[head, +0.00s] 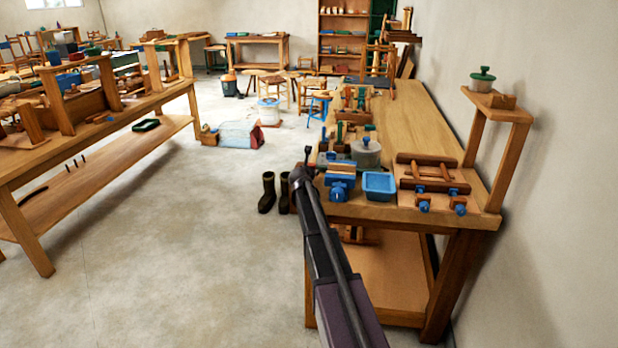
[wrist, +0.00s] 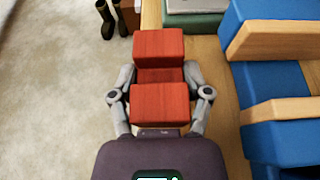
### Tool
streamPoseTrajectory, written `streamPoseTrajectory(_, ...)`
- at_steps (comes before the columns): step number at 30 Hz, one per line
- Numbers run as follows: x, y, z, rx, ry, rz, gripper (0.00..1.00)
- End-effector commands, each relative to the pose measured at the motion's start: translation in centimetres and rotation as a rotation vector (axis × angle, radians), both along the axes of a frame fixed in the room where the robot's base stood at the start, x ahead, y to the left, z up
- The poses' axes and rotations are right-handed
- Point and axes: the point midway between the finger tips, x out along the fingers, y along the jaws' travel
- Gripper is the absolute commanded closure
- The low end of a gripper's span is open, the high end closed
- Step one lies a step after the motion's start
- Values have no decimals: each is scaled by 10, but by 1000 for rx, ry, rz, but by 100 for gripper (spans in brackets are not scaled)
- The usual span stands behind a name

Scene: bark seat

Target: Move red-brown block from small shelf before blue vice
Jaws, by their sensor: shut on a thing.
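The red-brown block (wrist: 160,104) fills the middle of the wrist view, a notched piece with two raised ends and a lower middle. My gripper (wrist: 160,76) is shut on it, with a finger at each side of the low middle. The blue vice (wrist: 268,82), with wooden jaw faces, stands just right of the block, apart from it. In the head view the vice (head: 338,186) is at the bench's near left corner, and my arm reaches up just left of it. The block cannot be made out there. The small shelf (head: 508,114) stands at the bench's right side.
A blue tray (head: 379,186), a grey lidded pot (head: 366,154) and a wooden clamp frame (head: 430,172) crowd the workbench (head: 425,125) around the vice. A green-lidded jar (head: 482,80) stands on the shelf. Dark boots (head: 267,192) stand on the floor left of the bench.

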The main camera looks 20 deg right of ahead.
Motion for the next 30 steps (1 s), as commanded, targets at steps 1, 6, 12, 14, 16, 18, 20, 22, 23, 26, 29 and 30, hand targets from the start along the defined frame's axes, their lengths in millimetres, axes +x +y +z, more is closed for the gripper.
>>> streamPoseTrajectory(1, 0, 0, -1, 0, 0, 0, 87)
streamPoseTrajectory(6, 0, 0, -1, 0, 0, 0, 87)
streamPoseTrajectory(12, 0, 0, -2, 0, 0, 0, 87)
streamPoseTrajectory(14, 0, 0, -4, 0, 0, 0, 87)
streamPoseTrajectory(16, 0, 0, -6, 0, 0, 0, 87)
streamPoseTrajectory(18, 0, 0, -7, 0, 0, 0, 87)
streamPoseTrajectory(20, 0, 0, -9, 0, 0, 0, 87)
streamPoseTrajectory(22, 0, 0, -10, 0, 1, -1, 87)
streamPoseTrajectory(23, 0, 0, -11, 1, 1, -1, 87)
streamPoseTrajectory(26, -1, 0, -14, 1, 2, -2, 87)
streamPoseTrajectory(29, -1, 0, -15, 3, 3, -4, 87)
streamPoseTrajectory(30, -2, 0, -14, 3, 3, -4, 87)
